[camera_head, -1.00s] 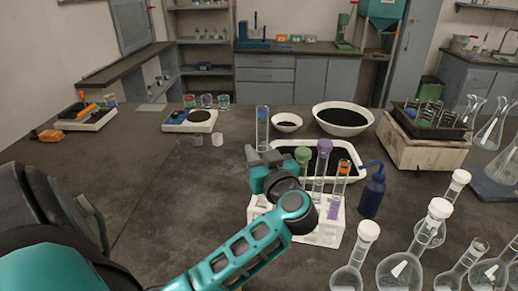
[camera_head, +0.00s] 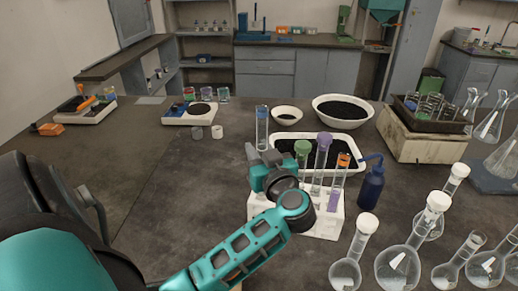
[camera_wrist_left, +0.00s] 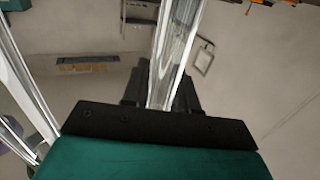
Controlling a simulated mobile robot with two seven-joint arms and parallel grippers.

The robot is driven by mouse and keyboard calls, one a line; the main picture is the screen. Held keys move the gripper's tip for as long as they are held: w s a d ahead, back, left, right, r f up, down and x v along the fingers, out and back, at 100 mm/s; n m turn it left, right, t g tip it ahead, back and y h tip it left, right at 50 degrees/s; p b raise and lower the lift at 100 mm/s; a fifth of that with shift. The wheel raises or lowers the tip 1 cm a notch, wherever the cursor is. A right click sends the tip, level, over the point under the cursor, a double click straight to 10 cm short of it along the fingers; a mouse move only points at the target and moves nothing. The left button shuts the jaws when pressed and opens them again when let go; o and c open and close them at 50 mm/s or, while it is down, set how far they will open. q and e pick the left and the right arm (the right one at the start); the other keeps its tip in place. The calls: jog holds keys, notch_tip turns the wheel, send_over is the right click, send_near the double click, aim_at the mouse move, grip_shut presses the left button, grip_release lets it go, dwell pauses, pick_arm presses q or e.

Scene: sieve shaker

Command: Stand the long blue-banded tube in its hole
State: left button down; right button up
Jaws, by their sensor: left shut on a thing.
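The long blue-banded tube (camera_head: 262,130) is clear glass and stands about upright in the head view. My left gripper (camera_head: 262,165) is shut on it, above the left part of the white rack (camera_head: 328,223). The tube's glass also shows between the fingers in the left wrist view (camera_wrist_left: 174,55). Its lower end and the hole are hidden behind my gripper and arm, so I cannot tell whether the tube is in the rack. A green-topped tube (camera_head: 302,153), a purple-topped tube (camera_head: 322,152) and an orange-topped tube (camera_head: 341,175) stand in the rack. My right gripper is out of view.
A white tray of dark grains (camera_head: 358,152) lies behind the rack. A blue wash bottle (camera_head: 371,186) stands close to its right. Several stoppered flasks (camera_head: 401,262) fill the front right. The table left of my arm (camera_head: 150,200) is mostly clear.

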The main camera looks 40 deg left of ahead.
pick_arm(q)
jog(key=shift+f, duration=2)
jog(key=shift+f+b, duration=0.5)
jog(key=shift+f, duration=1.5)
jog(key=shift+f, duration=0.35)
jog(key=c, duration=0.8)
grip_release()
